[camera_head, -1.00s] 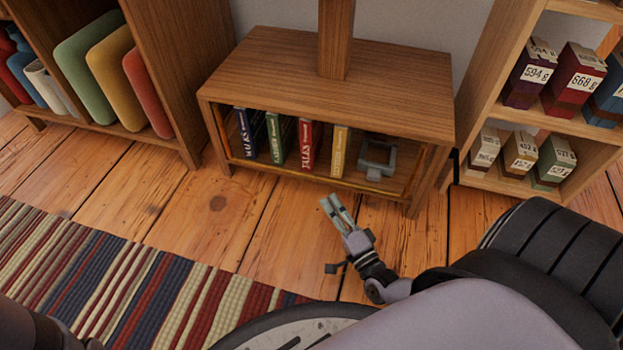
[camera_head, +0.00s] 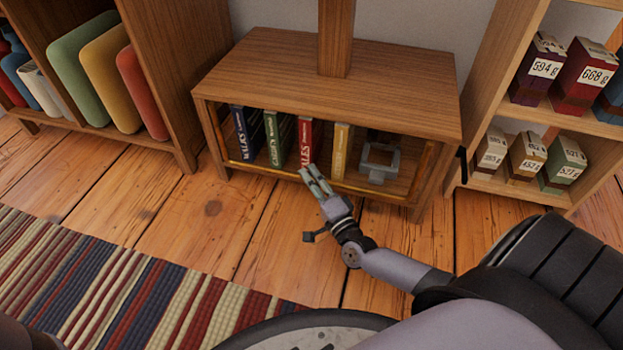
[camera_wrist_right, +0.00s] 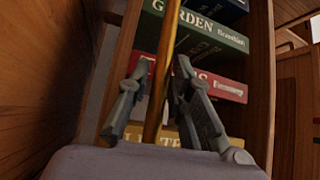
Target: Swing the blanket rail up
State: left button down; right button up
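The blanket rail (camera_head: 258,169) is a thin brass bar along the lower front of a low wooden cabinet, with brass side arms at the opening's two ends. My right gripper (camera_head: 312,178) is at the front of the cabinet, at the middle of the rail. In the right wrist view, the brass bar (camera_wrist_right: 165,70) passes between the two fingers of the right gripper (camera_wrist_right: 160,80). The fingers stand apart with a gap on each side of the bar. My left gripper is not in view.
The low cabinet (camera_head: 300,75) holds several books and a grey frame-like object (camera_head: 380,158) behind the rail. A wooden post (camera_head: 335,38) rises behind its top. Shelves stand at left and right. A striped rug (camera_head: 120,280) lies on the floor at lower left.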

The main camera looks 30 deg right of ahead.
grip_shut()
dwell(0.4)
